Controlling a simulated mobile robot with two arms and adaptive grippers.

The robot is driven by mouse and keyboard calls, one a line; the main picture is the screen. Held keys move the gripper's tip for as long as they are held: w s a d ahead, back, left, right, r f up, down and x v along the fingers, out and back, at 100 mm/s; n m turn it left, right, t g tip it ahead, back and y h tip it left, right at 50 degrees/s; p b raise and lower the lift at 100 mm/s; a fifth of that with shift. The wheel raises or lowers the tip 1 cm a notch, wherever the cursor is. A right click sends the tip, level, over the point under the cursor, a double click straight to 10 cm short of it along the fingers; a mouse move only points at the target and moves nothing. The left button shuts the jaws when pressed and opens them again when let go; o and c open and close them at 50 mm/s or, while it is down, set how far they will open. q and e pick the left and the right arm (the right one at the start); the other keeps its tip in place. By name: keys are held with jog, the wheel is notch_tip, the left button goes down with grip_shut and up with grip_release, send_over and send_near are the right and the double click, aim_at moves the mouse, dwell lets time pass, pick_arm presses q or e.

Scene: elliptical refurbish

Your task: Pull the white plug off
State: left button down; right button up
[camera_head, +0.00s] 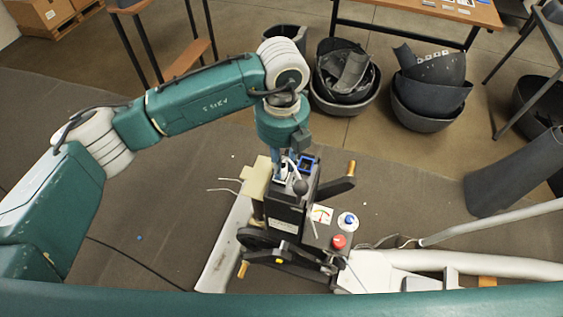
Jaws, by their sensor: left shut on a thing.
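My left gripper (282,170) points down at the top of the dark elliptical machine unit (285,212), below the green wrist. It is shut on a small white piece, which I take to be the white plug (284,172); it is tiny and partly hidden by the fingers. A white cable runs close to the fingers. A blue square part (308,162) sits just right of the fingertips. My right gripper does not show.
The machine has a red button (338,241), a blue-and-white knob (347,219) and cranks with wooden handles (351,168). White frame tubes (480,262) extend right. Black bins (430,95) stand behind. A wooden table (460,12) is at the back. Loose wires lie left of the unit.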

pick_arm(q)
jog(key=shift+a+r+p, duration=0.1)
jog(key=shift+r+p, duration=1.6)
jog(key=shift+r, duration=2.1)
